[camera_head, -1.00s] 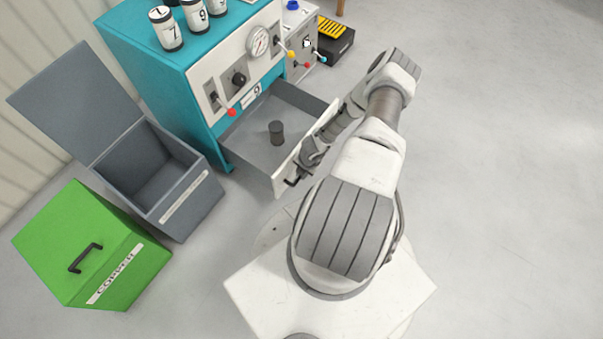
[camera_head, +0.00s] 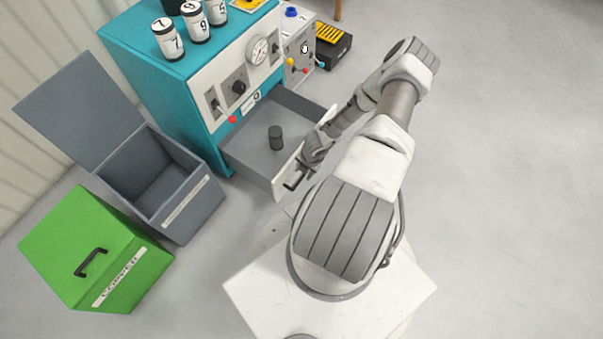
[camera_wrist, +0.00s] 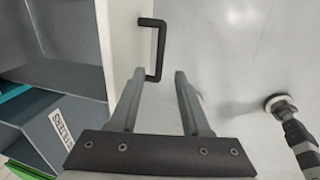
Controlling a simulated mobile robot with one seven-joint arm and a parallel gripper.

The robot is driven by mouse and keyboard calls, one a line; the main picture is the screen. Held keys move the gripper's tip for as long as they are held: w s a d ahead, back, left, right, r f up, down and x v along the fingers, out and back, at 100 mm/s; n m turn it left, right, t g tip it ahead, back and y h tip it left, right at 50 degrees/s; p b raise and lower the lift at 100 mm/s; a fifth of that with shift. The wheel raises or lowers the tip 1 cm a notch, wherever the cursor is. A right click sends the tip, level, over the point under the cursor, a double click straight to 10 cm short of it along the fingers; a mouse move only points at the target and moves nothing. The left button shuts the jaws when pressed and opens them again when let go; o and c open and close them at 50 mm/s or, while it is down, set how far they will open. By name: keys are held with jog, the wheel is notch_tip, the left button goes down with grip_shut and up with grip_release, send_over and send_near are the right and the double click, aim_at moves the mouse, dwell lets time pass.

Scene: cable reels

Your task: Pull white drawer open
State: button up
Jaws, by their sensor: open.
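The white-fronted drawer (camera_head: 288,172) of the teal cabinet (camera_head: 160,88) stands well out, its grey inside showing. A dark cylinder (camera_head: 276,137) stands upright in it. The drawer's black handle (camera_head: 294,181) is on the outer face; in the wrist view the handle (camera_wrist: 159,48) is a dark bracket on the white front. My gripper (camera_wrist: 160,75) is open and empty. Its fingertips point toward the handle, which appears between and ahead of them, with no visible contact. In the head view my arm's end is beside the drawer front, and the fingers are mostly hidden.
A grey bin (camera_head: 190,209) with its lid raised stands left of the drawer, beside a green lidded box (camera_head: 120,287). White numbered canisters (camera_head: 196,26) stand on the cabinet. A black case (camera_head: 333,50) lies behind. Floor at right is clear.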

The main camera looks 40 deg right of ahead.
notch_tip(320, 180, up, 10)
jog(key=s+p, duration=0.2)
jog(key=p, duration=0.1)
jog(key=shift+d, duration=0.35)
jog(key=shift+r, duration=0.1)
jog(key=shift+w, duration=0.1)
